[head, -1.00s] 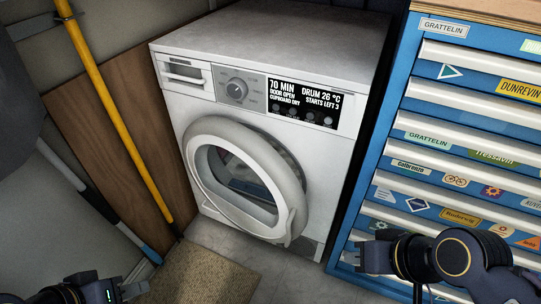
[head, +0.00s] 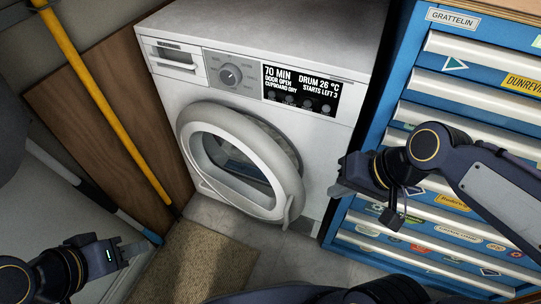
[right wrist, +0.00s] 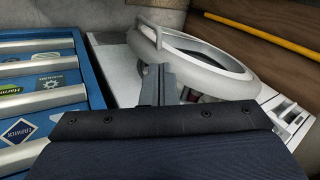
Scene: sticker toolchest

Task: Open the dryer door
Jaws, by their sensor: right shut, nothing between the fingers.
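The white dryer (head: 330,65) stands at the back centre of the head view. Its round door (head: 228,135) is slightly ajar, with a dark gap along its right edge; the display reads "DOOR OPEN". The door's handle (head: 291,212) is at its lower right edge. My right gripper (head: 338,190) is shut and empty, to the right of the handle and apart from it in the head view. In the right wrist view its fingers (right wrist: 157,78) point towards the door rim (right wrist: 205,48); contact cannot be told. My left gripper (head: 138,247) is at lower left, away from the door; its jaw state is unclear.
A blue drawer cabinet (head: 385,125) stands close on the right, near my right arm. A wooden board (head: 105,120), a yellow pole (head: 105,100) and a blue-tipped pole (head: 135,225) lean at left. A brown mat (head: 200,262) lies on the floor before the dryer.

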